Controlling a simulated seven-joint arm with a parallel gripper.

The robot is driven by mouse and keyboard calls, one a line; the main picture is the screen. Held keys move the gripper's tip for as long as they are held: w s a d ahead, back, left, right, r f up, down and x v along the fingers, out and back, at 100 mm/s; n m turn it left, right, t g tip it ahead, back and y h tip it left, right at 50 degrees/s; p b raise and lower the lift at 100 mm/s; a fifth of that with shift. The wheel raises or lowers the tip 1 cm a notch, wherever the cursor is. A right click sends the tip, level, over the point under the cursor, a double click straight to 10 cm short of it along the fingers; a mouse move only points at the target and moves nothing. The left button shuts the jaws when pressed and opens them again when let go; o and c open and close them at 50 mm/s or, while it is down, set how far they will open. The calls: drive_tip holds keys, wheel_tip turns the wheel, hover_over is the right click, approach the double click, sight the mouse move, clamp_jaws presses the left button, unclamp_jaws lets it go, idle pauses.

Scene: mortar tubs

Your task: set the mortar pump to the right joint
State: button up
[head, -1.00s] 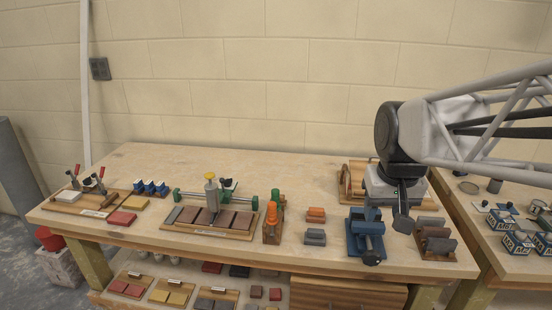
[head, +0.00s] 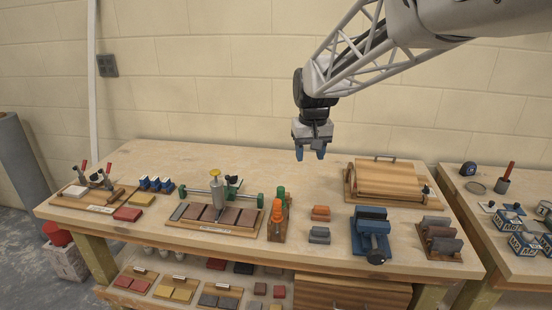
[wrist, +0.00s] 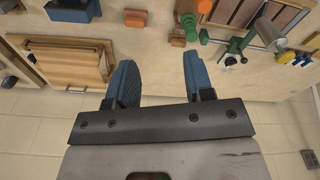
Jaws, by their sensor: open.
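The mortar pump (head: 217,190), a grey cylinder with a yellow top, stands upright at the row of brown bricks on the wooden board (head: 214,232). Its lower end is near a gap between bricks around the middle of the row; I cannot tell which joint it is at. It also shows at the upper right of the wrist view (wrist: 268,33). A green-ended clamp bar (head: 238,195) runs behind the bricks. My gripper (head: 311,153) is open and empty, raised above the back of the table, right of the pump. Its blue fingers (wrist: 158,62) are spread apart.
Orange and green bottles (head: 277,219) stand in a wooden holder just right of the board. Orange and grey blocks (head: 320,212), a blue vise (head: 370,232) and a wooden press board (head: 388,180) lie further right. Bare tabletop lies beneath my gripper.

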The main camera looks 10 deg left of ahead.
drive_tip(key=w+a+f+n, duration=0.1)
drive_tip(key=w+a+f, duration=0.2)
drive_tip(key=w+a, duration=0.3)
drive_tip(key=w+a+f, duration=0.3)
drive_tip(key=w+a, duration=0.1)
drive_tip(key=a, duration=0.4)
drive_tip(key=n+g, duration=0.1)
drive_tip(key=n, duration=0.1)
hover_over(228, 180)
drive_tip(key=f, duration=0.6)
drive_tip(key=w+f, duration=0.1)
drive_tip(key=f, duration=0.2)
drive_tip(key=shift+a, duration=0.25)
drive_tip(key=shift+f, duration=3.85)
clamp_jaws()
